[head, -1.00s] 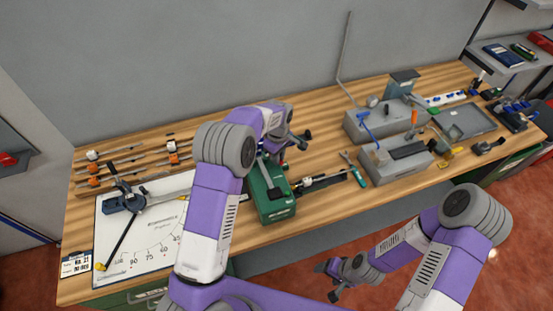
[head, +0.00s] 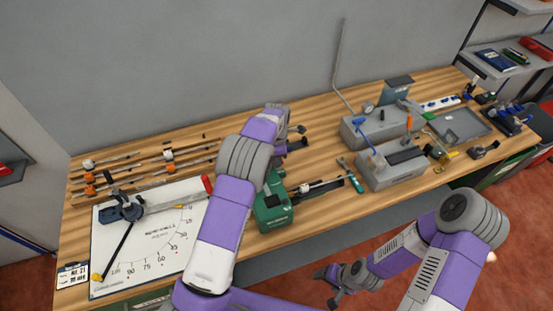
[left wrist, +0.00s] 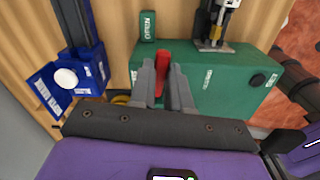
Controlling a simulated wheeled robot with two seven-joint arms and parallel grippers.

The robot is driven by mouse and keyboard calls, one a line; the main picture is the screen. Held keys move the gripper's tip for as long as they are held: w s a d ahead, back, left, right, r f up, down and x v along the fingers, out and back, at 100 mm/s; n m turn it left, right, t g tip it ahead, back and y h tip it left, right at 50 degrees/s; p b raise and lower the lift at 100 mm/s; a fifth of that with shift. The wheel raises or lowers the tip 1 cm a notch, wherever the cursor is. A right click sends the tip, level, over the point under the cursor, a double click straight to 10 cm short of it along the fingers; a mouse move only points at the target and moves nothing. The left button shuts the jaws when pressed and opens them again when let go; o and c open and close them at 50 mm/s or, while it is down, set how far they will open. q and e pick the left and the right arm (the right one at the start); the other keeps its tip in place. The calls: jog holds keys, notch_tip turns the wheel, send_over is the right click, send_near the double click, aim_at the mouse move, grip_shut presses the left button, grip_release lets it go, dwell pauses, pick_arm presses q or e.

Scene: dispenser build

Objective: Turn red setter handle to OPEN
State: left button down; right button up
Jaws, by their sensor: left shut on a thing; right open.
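The green setter box (head: 273,212) sits on the bench in the middle of the head view, partly hidden by my left arm. In the left wrist view the box (left wrist: 222,92) fills the right half, with a green plate marked OPEN (left wrist: 148,27) above its left end. The red setter handle (left wrist: 161,62) stands between the fingers of my left gripper (left wrist: 163,85), which is shut on it. In the head view my left arm hides the handle and these fingertips. My right gripper (head: 330,286) is open and empty, low in front of the bench.
A white angle board (head: 150,245) with a dark blue tool lies left. Grey fixtures (head: 390,165) stand right of the box. A blue fixture (left wrist: 75,78) is at the left of the left wrist view. Bare bench top lies behind the box.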

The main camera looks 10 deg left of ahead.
pick_arm(q)
jog(key=shift+w+r+n, duration=0.15)
jog(key=shift+w+n, duration=0.1)
jog(key=shift+n, duration=0.65)
jog(key=c, duration=1.1)
grip_release()
jog(key=shift+a, duration=0.1)
jog(key=shift+r, duration=3.75)
